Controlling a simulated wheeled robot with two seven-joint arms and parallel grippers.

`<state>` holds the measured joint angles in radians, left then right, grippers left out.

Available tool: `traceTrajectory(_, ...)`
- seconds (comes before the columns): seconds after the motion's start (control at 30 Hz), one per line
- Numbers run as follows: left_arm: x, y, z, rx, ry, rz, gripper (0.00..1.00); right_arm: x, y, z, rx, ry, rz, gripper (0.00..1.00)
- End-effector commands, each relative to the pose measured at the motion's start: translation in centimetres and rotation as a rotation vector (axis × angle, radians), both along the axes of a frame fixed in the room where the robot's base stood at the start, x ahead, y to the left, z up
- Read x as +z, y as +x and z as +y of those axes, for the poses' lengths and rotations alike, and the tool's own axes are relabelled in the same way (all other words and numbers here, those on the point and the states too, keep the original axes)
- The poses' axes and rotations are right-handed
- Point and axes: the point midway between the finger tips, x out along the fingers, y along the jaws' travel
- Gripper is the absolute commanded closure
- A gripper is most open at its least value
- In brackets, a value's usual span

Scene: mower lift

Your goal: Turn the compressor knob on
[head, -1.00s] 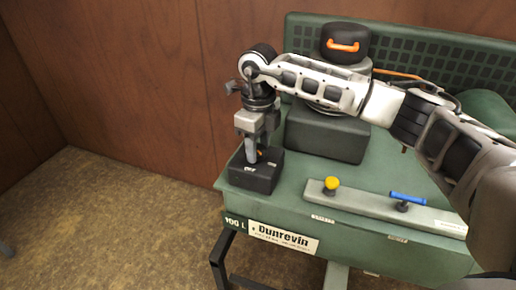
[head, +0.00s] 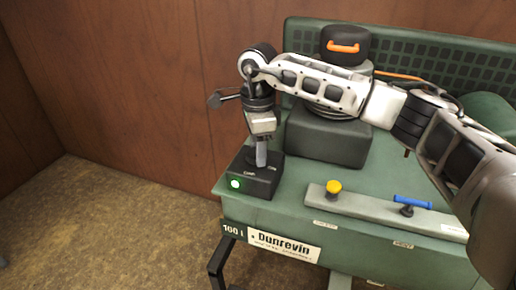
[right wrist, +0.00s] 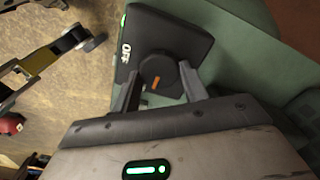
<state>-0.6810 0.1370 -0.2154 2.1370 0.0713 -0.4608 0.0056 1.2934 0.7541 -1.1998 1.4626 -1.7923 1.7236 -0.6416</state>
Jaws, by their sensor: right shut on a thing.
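The compressor's black switch box (head: 262,184) sits on the front left corner of the green compressor (head: 300,190). A green light (head: 235,184) glows on its front face. In the right wrist view the box top (right wrist: 175,35) carries the word OFF, and the dark faceted knob (right wrist: 160,72) shows an orange mark. My right gripper (head: 261,166) points down onto the box; its fingers (right wrist: 160,80) are shut on the knob, one on each side. In the head view the fingers hide the knob. My left gripper is in neither view.
A grey strip (head: 350,208) on the compressor's front right bears a yellow knob (head: 333,187) and a blue lever (head: 411,201). A black-capped unit (head: 345,45) with an orange handle stands behind my right arm. Brown floor (head: 100,225) lies open at left.

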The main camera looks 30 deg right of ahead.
Motion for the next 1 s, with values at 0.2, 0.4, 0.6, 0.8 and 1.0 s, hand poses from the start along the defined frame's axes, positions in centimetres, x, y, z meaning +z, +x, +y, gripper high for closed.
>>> traceTrajectory(0.2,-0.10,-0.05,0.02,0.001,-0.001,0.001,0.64,0.22,0.13,-0.01,0.033,0.003,-0.006,0.79)
traceTrajectory(0.4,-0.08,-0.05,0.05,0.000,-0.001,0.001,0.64,0.24,0.13,-0.01,0.038,0.003,-0.006,0.79)
traceTrajectory(0.6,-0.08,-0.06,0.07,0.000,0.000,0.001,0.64,0.25,0.13,-0.01,0.038,0.002,-0.006,0.79)
traceTrajectory(0.8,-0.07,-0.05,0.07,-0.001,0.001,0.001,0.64,0.16,0.09,-0.01,0.037,0.001,-0.003,0.35)
traceTrajectory(1.0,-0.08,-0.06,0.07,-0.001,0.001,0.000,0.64,0.25,0.07,0.00,0.037,0.000,-0.002,0.35)
